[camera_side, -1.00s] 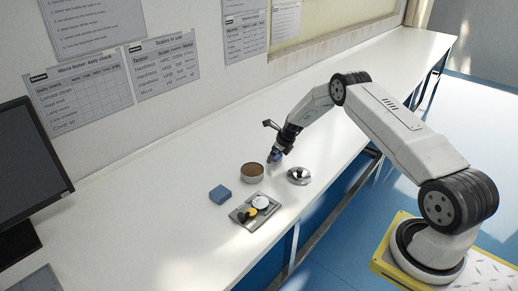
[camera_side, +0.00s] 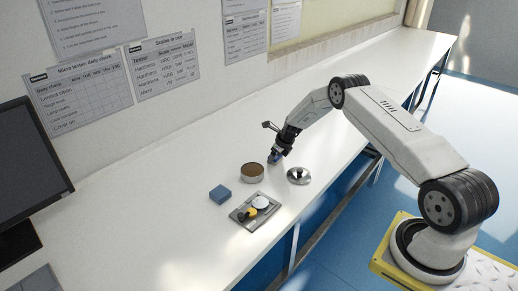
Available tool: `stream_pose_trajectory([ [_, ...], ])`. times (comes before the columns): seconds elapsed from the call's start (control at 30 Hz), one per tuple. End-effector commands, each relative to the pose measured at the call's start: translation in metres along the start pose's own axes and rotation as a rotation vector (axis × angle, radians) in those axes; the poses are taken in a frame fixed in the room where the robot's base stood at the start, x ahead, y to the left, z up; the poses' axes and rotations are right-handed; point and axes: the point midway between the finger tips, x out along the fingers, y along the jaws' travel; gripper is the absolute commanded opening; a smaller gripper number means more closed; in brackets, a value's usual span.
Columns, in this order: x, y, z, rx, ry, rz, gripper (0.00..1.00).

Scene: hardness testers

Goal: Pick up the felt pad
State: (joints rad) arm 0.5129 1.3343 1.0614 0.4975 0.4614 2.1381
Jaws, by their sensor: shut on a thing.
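My gripper (camera_side: 275,156) is low over the white bench, just behind and to the right of a round tin with a brown top. It is shut on a small blue-violet piece, of which little shows between the jaws. I cannot tell from its look whether this piece is the felt pad. A flat blue block (camera_side: 219,194) lies on the bench to the left, apart from my gripper. The gap between the held piece and the bench is too small to judge.
The round tin (camera_side: 252,173) and a shiny metal dish with a dark knob (camera_side: 298,176) stand close to my gripper. A monitor (camera_side: 30,170) stands at the left. The bench (camera_side: 370,80) is clear towards the far right.

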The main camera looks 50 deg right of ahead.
Motion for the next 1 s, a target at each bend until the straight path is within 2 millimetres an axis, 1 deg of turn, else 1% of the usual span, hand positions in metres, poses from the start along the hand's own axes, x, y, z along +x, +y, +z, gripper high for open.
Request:
stream_pose_trajectory([
  [0.27, -0.001, 0.0, 0.001, 0.0, -0.001, 0.0, 0.18],
  [0.47, -0.008, 0.0, 0.004, 0.0, -0.001, -0.001, 0.18],
  [0.57, -0.016, 0.0, 0.007, 0.0, -0.001, 0.0, 0.18],
  [0.7, -0.03, 0.0, 0.013, -0.001, 0.001, 0.0, 0.18],
  [0.87, -0.045, 0.004, 0.008, 0.001, 0.001, 0.0, 0.18],
  [1.0, -0.062, 0.01, 0.004, 0.002, 0.001, 0.0, 0.18],
])
